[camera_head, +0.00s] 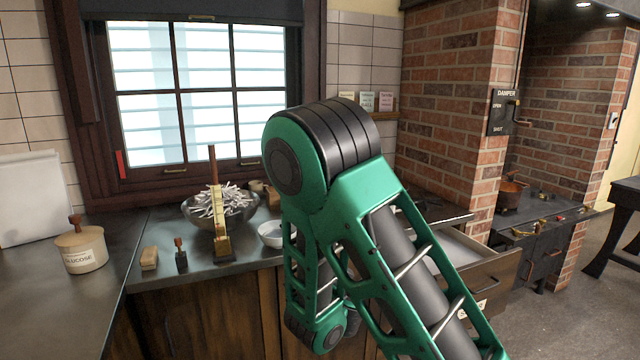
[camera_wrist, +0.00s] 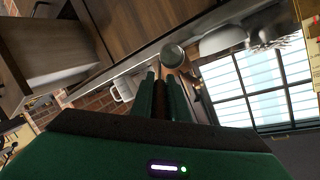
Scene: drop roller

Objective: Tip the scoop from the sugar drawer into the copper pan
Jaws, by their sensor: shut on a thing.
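My gripper (camera_wrist: 163,92) shows in the wrist view, its fingers shut on the brown handle of a scoop (camera_wrist: 173,56). The scoop's round grey end lies just beyond the fingertips; whether it holds sugar I cannot tell. In the head view my green arm hides the gripper and scoop. The sugar drawer (camera_head: 482,262) stands pulled open right of my arm, with a label on its front too small to read. An open drawer also shows at the left of the wrist view (camera_wrist: 52,62).
A metal bowl of white sticks (camera_head: 240,212), a brass stand (camera_head: 219,225) and a small white bowl (camera_head: 271,235) stand on the counter. A glucose jar (camera_head: 81,249) stands at left. A brick pillar (camera_head: 455,95) rises between window and stove.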

